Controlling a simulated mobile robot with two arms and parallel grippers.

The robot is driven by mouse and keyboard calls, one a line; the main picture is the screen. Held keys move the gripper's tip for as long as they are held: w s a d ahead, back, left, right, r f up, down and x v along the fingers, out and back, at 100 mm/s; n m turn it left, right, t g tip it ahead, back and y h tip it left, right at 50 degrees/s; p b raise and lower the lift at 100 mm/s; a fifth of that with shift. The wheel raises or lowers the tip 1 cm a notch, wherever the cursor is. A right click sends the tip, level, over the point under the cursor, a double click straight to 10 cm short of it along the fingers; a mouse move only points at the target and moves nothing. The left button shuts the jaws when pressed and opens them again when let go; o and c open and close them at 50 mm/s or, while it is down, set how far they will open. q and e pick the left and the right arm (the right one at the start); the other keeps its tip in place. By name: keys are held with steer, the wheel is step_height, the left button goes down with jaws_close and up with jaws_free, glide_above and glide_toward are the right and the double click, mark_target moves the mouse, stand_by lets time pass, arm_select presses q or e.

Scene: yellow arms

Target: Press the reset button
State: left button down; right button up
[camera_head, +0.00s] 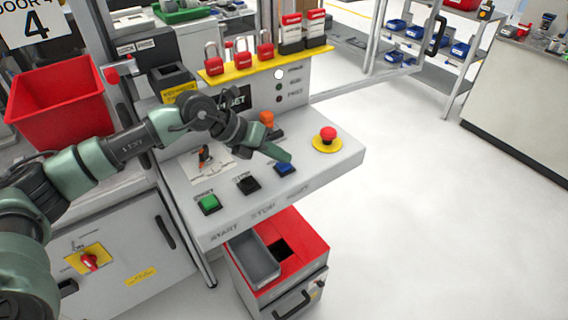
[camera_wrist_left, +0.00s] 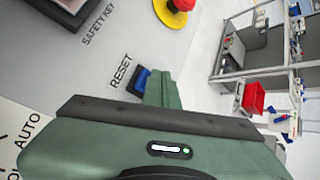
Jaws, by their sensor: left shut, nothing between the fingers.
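The blue reset button (camera_head: 285,169) sits on the sloped grey control panel (camera_head: 325,170), right of the black stop button (camera_head: 248,184) and green start button (camera_head: 208,204). In the left wrist view the blue button (camera_wrist_left: 142,78) shows beside its RESET label, partly hidden by my finger. My left gripper (camera_head: 286,156) is shut and empty, with its green tips close to the blue button, just behind it in the head view. The wrist view also shows the left gripper (camera_wrist_left: 160,86). I cannot tell whether it touches the button. My right gripper is not in view.
A red emergency stop (camera_head: 327,134) on a yellow base stands right of the blue button. An orange switch (camera_head: 267,119) lies behind. Red padlocks (camera_head: 265,51) hang on a yellow rack above. A red bin (camera_head: 62,98) is at left. The floor at right is clear.

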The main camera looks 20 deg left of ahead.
mark_target(280, 165)
arm_select(q)
steer(key=shift+f, duration=0.35)
stand_by(0.4)
steer(key=shift+r+p, duration=0.3)
steer(key=shift+r, duration=0.6)
steer(key=shift+r, duration=0.15)
steer(key=shift+r+p, duration=1.6)
steer(key=shift+r, duration=0.85)
steer(key=shift+f, duration=0.1)
